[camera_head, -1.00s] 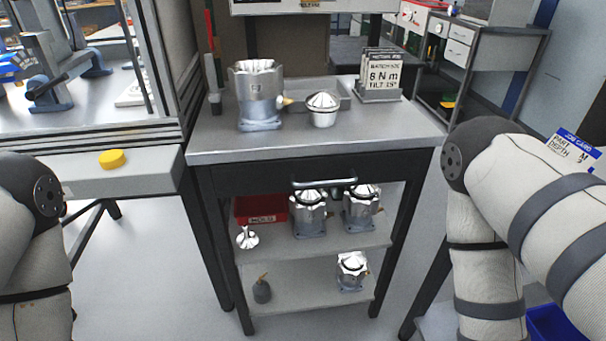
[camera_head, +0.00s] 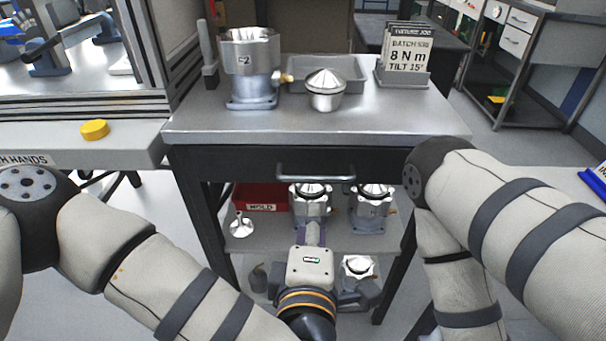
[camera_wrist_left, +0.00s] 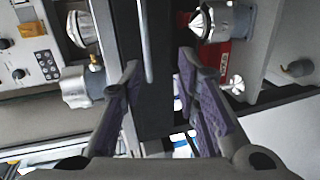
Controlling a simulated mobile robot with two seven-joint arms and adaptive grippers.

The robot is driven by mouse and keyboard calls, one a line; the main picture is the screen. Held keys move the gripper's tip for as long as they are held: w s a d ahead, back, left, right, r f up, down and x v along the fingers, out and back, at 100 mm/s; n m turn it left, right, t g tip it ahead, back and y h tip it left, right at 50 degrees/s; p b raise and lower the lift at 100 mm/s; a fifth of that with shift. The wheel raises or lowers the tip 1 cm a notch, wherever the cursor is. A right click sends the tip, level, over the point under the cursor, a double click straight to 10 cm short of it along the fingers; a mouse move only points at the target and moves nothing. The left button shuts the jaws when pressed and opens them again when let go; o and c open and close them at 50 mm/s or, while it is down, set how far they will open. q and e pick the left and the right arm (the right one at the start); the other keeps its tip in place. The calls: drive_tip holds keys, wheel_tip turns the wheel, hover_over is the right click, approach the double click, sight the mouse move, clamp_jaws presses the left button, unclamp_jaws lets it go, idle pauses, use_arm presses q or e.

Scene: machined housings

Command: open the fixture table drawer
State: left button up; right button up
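The fixture table's drawer has a dark front (camera_head: 235,167) below the metal top and looks closed. Its silver bar handle (camera_head: 315,179) sits at the middle of the front. My left gripper (camera_head: 313,228) is in front of the table, below the handle in the head view, with its fingers pointing away. In the left wrist view its two purple-padded fingers (camera_wrist_left: 163,85) are spread apart, with nothing between the pads. There the handle (camera_wrist_left: 147,42) lies ahead of the fingers, in line with the gap, apparently not touched. My right arm shows at the right; its gripper is out of view.
On the table top stand a large housing (camera_head: 249,70), a silver cone-topped part (camera_head: 325,90), a grey tray (camera_head: 352,72) and a batch sign (camera_head: 408,57). The shelf below holds a red bin (camera_head: 262,196) and housings (camera_head: 371,207) close to my left gripper.

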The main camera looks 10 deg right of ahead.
sight(310, 180)
use_arm(q)
drive_tip(key=shift+n+t, duration=0.3)
drive_tip(key=shift+n, duration=0.3)
drive_tip(key=x, duration=0.4)
drive_tip(key=r+b+x, duration=0.1)
drive_tip(key=x, duration=0.7)
drive_tip(key=shift+w+a+r, duration=0.25)
drive_tip(key=shift+w+r, duration=0.05)
drive_tip(key=shift+w, duration=0.2)
use_arm(e)
drive_tip(key=shift+s+f+g, duration=0.3)
drive_tip(key=shift+s+f, duration=0.45)
drive_tip(key=shift+f, duration=0.1)
use_arm(q)
drive_tip(key=shift+c, duration=0.3)
clamp_jaws()
